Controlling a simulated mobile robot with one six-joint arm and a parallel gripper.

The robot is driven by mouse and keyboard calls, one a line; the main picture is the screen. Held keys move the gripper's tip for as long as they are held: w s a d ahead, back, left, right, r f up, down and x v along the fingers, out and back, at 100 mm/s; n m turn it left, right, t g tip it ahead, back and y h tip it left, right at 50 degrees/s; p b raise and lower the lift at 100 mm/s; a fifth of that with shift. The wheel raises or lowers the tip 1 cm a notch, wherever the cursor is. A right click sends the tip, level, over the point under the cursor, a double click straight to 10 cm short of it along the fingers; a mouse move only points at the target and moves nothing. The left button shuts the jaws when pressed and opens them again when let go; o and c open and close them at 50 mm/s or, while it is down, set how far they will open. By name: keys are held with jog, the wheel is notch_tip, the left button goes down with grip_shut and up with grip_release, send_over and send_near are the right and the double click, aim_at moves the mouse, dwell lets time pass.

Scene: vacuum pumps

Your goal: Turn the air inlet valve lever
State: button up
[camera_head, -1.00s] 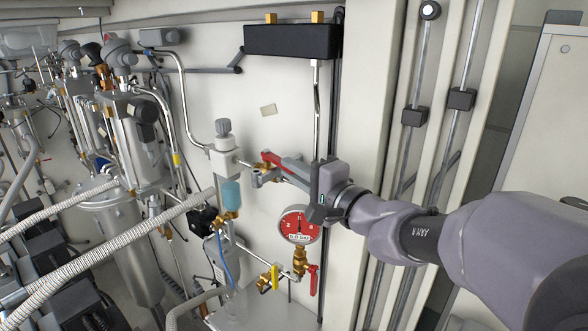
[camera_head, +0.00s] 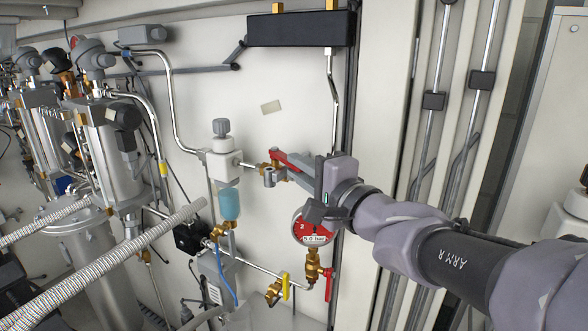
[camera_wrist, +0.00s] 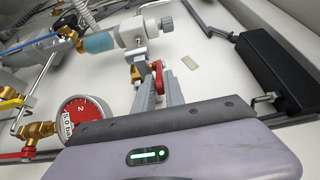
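The air inlet valve lever (camera_head: 283,158) is red and sits on the brass valve on the wall, right of the white regulator body. In the wrist view the red lever (camera_wrist: 158,78) shows between my two grey fingers. My gripper (camera_head: 292,171) reaches in from the right with its fingers at the lever. In the wrist view my gripper (camera_wrist: 158,92) has one finger on each side of the lever. Whether they press on it cannot be told. The fingers hide part of the lever in the head view.
A red-faced pressure gauge (camera_head: 309,228) stands just below my gripper. Below it are a second red lever (camera_head: 330,285) and a yellow handle (camera_head: 285,286). A blue filter bowl (camera_head: 229,203) hangs left. A black box (camera_head: 300,28) is above. Ribbed hoses (camera_head: 120,260) lie left.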

jog(key=shift+o, duration=1.1)
jog(key=b+v, duration=0.2)
jog(key=v, duration=1.5)
jog(key=shift+s, duration=0.25)
jog(key=shift+d, duration=0.1)
jog(key=shift+w+b, duration=0.3)
jog(key=c, duration=0.4)
jog(key=w+n+g+y, duration=0.1)
jog(key=w, duration=0.2)
jog(key=w+d+n+g+y, duration=0.1)
jog(key=w, duration=0.2)
jog(key=w+n+y+b, duration=0.1)
jog(key=w, duration=0.3)
jog(key=shift+d+g+y, duration=0.35)
jog(key=shift+g+y, duration=0.05)
grip_shut()
jog(key=p+x, duration=0.2)
jog(key=x, duration=0.7)
jog(key=shift+s+a+p, duration=0.2)
jog(key=shift+a+p, duration=0.1)
jog(key=shift+a, duration=0.3)
